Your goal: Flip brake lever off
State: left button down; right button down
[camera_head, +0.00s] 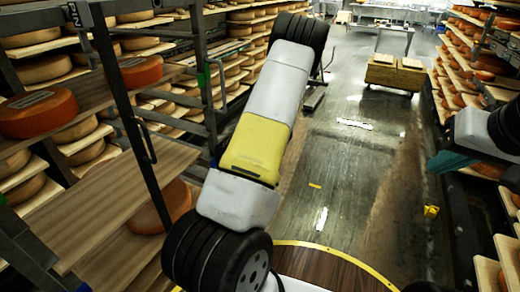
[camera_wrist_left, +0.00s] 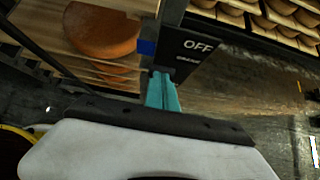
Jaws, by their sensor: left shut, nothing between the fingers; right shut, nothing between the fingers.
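In the left wrist view, a dark panel (camera_wrist_left: 205,50) carries a white "OFF" label (camera_wrist_left: 198,46), with smaller blurred text below it. A blue piece (camera_wrist_left: 147,47) sits at the edge of a dark post left of the label. I cannot tell whether this piece belongs to the brake lever. My left gripper (camera_wrist_left: 162,90) has teal fingers together, shut and empty, just below the panel; contact is unclear. In the head view my left arm hides this gripper. My right gripper (camera_head: 452,160) is at the right edge, teal, shut and empty, far from the panel.
A metal rack frame (camera_head: 118,90) with wooden shelves and orange cheese wheels (camera_head: 38,113) stands close on the left. More cheese shelves (camera_head: 470,50) line the right. A wooden cart (camera_head: 395,72) stands far down the aisle. The wet aisle floor (camera_head: 350,150) between is mostly clear.

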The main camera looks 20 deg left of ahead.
pick_arm(q)
jog(key=shift+w+a+r, duration=0.1)
jog(key=shift+a+r, duration=0.25)
jog(key=shift+a, duration=0.3)
jog(key=shift+a+r, duration=0.3)
jog(key=shift+a, duration=0.3)
jog(key=v, duration=1.3)
jog(key=shift+d, duration=0.1)
jog(key=s+d+r+n+t+h, duration=0.2)
jog(key=s+d+r+n+h, duration=0.3)
jog(key=s+d+r+n, duration=0.4)
jog(key=s+d+r+n+t+h, duration=0.3)
jog(key=s+d+r+n+h, duration=0.3)
jog(key=s, duration=1.1)
jog(key=d+r+n, duration=0.3)
jog(key=d+r, duration=0.2)
jog(key=r, duration=0.2)
